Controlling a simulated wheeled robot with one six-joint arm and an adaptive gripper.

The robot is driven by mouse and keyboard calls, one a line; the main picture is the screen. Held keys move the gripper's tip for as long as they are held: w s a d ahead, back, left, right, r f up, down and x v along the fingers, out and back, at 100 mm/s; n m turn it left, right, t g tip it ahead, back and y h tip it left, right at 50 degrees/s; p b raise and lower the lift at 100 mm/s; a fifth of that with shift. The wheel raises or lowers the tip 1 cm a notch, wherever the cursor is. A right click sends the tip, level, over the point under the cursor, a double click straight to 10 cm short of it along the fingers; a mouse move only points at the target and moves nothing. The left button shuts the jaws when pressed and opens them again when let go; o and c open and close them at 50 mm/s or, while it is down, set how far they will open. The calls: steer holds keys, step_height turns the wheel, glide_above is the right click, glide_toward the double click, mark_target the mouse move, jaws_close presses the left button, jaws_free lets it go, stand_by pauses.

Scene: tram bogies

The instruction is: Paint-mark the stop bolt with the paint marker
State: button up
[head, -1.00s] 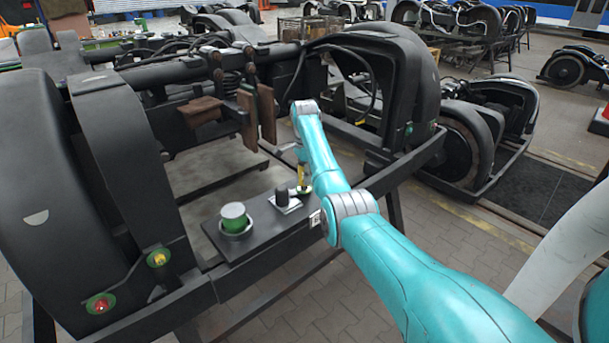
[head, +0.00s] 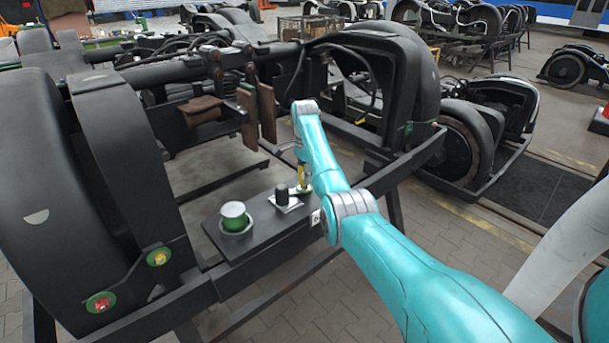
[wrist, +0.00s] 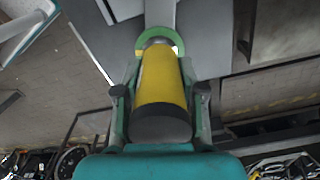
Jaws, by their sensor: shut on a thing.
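The paint marker (wrist: 163,88), a yellow cylinder with a black end, stands between the fingers of my gripper (wrist: 161,95) in the wrist view. The gripper is shut on it. Its far end meets a silvery part inside a green ring (wrist: 172,40). In the head view the marker (head: 301,174) is upright over the right end of a dark shelf (head: 250,247), its lower end at the green-ringed spot; contact is unclear. A red bolt head (head: 101,303) and a yellow one (head: 159,258) with green rings sit on the frame at left. I cannot tell which is the stop bolt.
On the shelf stand a green cup with a pale top (head: 234,216) and a black knob on a pale plate (head: 283,196), close beside the marker. Black wheel covers (head: 45,190) rise at left. Brown hanging plates (head: 266,112) are behind the shelf.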

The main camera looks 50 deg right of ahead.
stand_by(0.3)
steer(key=shift+r, duration=2.95)
